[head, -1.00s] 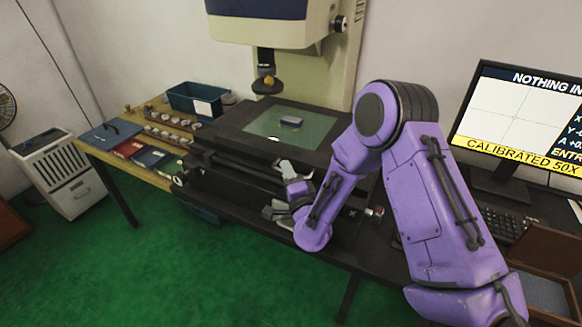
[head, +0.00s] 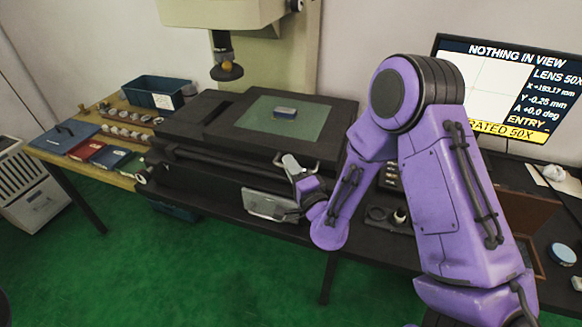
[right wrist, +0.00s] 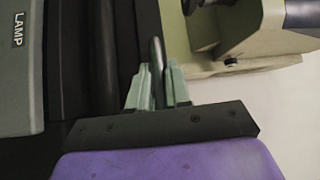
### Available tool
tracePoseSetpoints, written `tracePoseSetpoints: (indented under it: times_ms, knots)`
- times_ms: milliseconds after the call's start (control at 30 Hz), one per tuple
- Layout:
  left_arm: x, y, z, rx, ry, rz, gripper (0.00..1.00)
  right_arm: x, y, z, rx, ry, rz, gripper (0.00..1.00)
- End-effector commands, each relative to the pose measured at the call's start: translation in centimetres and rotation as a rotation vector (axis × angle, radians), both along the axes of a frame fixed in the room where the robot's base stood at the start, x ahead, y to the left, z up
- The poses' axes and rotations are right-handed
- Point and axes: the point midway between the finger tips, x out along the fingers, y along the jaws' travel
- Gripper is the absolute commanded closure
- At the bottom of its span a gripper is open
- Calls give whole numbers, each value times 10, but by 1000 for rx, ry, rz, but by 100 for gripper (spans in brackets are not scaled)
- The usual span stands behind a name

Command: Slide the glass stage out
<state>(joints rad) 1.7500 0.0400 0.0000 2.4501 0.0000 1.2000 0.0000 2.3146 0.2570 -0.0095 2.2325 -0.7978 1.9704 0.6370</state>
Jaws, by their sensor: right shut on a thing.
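The glass stage (head: 215,126) is a wide dark slab with a pale green glass plate (head: 255,118) set in it. A small blue-grey block (head: 285,112) lies on the glass. My right gripper (head: 287,165) is at the stage's front edge, right of its middle. In the right wrist view the gripper (right wrist: 157,92) is shut on a thin dark upright bar (right wrist: 157,58) that stands between its two fingers. Where the bar joins the stage is hard to see. My left gripper is not in view.
A lens head (head: 227,72) hangs above the stage's left rear. A blue bin (head: 155,93) and small rings (head: 125,132) stand on the wooden bench at left. The monitor (head: 510,85) reads "NOTHING IN VIEW". A grey "LAMP" panel (right wrist: 20,75) is near the gripper.

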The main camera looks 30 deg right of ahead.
Motion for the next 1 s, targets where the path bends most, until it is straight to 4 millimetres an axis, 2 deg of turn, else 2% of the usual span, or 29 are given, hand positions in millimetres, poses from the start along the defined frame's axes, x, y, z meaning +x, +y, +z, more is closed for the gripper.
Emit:
tracePoseSetpoints:
  times_ms: [67, 100, 133, 167, 433, 533, 667, 733, 800, 900, 1000]
  knots:
    - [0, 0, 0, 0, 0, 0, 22, -1, 1, -2, -1, 5, 3, 100]
    - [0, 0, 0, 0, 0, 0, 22, -1, 1, -2, -1, 5, 3, 75]
    - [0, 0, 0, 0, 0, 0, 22, -1, 1, -2, -1, 4, 2, 66]
    - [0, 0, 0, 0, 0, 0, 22, -1, 0, -2, -1, 4, 2, 62]
    - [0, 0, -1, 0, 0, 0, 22, -1, 0, -1, -1, 2, 1, 62]
    - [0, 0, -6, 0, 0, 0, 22, -10, 1, -4, -1, 2, 2, 62]
    - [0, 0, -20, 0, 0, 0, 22, -38, 3, -11, -1, 4, 3, 62]
    - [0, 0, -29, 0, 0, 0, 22, -59, 4, -15, -1, 4, 2, 62]
    - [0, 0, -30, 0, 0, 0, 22, -79, 6, -15, -2, 7, 4, 62]
    - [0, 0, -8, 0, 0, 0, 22, -90, 7, -6, -10, 5, 6, 62]
    - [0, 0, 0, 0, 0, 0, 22, -98, 7, -9, -8, 3, 5, 62]
